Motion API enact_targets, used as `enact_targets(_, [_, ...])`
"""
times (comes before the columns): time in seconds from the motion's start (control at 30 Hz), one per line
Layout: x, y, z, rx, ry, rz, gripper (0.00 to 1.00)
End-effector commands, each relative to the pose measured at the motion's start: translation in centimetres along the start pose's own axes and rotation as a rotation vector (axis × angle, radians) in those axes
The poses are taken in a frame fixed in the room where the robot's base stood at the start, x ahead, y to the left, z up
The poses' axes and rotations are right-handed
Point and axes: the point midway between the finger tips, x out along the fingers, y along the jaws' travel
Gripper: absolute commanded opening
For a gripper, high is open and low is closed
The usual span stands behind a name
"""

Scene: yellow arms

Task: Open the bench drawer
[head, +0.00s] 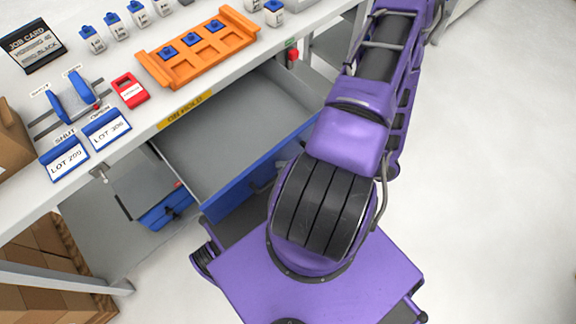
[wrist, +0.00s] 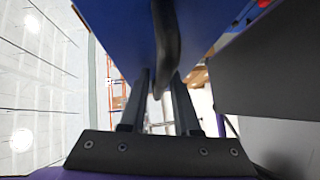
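The bench drawer (head: 215,135) stands pulled out from under the bench top in the head view, its grey inside showing empty. Its blue front (head: 240,187) runs behind my purple arm, which hides its right part. In the wrist view the blue front (wrist: 115,30) fills the top, with a dark curved handle (wrist: 166,40) hanging from it. My gripper (wrist: 160,85) has its two fingers apart, with the handle's lower end between or just before them. A gap shows by the left finger; contact at the right finger is unclear. The gripper is hidden in the head view.
The white bench top (head: 110,165) holds an orange tray (head: 198,47), a red block (head: 129,90), blue-handled sliders (head: 75,98) and labelled lot stands. Cardboard boxes (head: 45,250) stand lower left. Floor at right is clear.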

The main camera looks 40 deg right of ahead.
Motion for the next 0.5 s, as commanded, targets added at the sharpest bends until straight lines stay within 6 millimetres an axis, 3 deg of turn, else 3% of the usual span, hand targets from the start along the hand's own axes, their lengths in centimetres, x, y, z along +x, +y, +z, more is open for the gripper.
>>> enact_targets(0.27, [-0.1, -0.1, 0.0, 0.0, 0.0, -0.001, 0.3])
enact_targets(0.37, [-0.9, -0.1, 0.1, -0.002, -0.002, -0.002, 0.3])
enact_targets(0.5, [-3.4, -0.1, 0.1, -0.001, -0.003, -0.004, 0.3])
